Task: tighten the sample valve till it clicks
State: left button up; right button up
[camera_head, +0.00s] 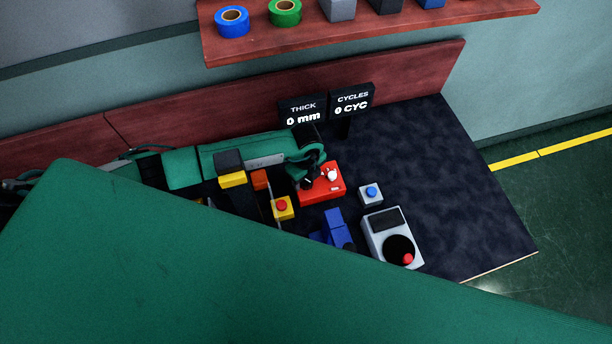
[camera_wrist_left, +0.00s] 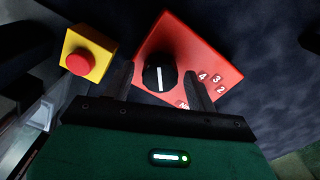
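A red box (camera_head: 322,194) with a black round knob (camera_wrist_left: 160,74) sits on the dark worktop; I take this knob to be the sample valve. The box also shows in the left wrist view (camera_wrist_left: 212,52). The knob carries a white pointer line, and number marks including 4, 3 and 2 lie to its right. My left gripper (camera_wrist_left: 162,76) is over the box, its fingers apart on either side of the knob, with a gap visible. It also shows in the head view (camera_head: 305,170), where it partly hides the box. My right gripper is not in view.
A yellow block with a red button (camera_wrist_left: 79,63) stands just left of the box. A blue-button box (camera_head: 371,193), a grey device with a red-tipped black dial (camera_head: 385,225) and blue parts (camera_head: 334,228) stand nearby. Two displays read 0 mm and 0 CYC. The right worktop (camera_head: 440,150) is clear.

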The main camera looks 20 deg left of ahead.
pick_arm(q)
jog(key=c, duration=0.9)
jog(key=shift+o, duration=0.2)
jog(key=shift+w+f+m+b, duration=0.1)
jog(key=shift+f+m+b, duration=0.05)
jog(key=shift+m+b, duration=0.55)
jog(key=m+b, duration=0.1)
jog(key=m, duration=0.1)
jog(key=shift+m+b, duration=0.3)
jog(key=shift+r, duration=0.2)
jog(key=o, duration=1)
notch_tip(320, 180, up, 14)
jog(key=b, duration=0.3)
jog(key=shift+b, duration=0.3)
